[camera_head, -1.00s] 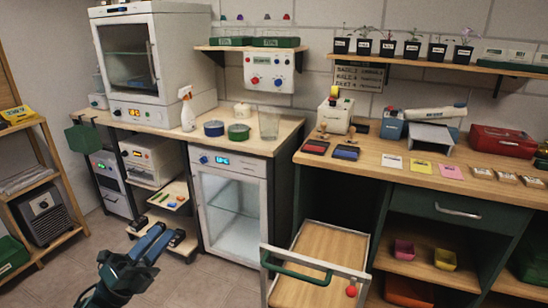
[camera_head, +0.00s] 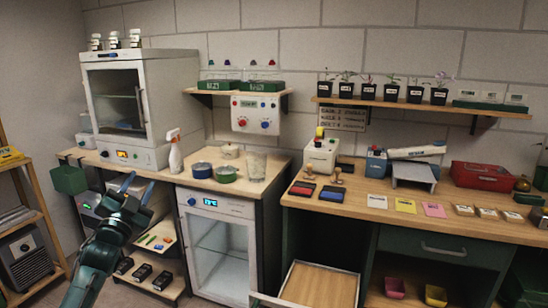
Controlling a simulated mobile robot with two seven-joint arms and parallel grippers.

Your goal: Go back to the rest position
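My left gripper (camera_head: 128,188) shows at the lower left in the head view, on a dark teal arm that comes up from the bottom edge. Its two blue fingers are spread apart, with nothing seen between them. It is in front of the shelf unit under the left bench. My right gripper is not in view.
A pulled-out wooden drawer or tray (camera_head: 320,284) juts out at the bottom centre. A glass-door cabinet (camera_head: 221,245) stands left of it. A wooden rack (camera_head: 30,225) stands at the far left. The benches (camera_head: 335,201) carry several tools, pots and cards.

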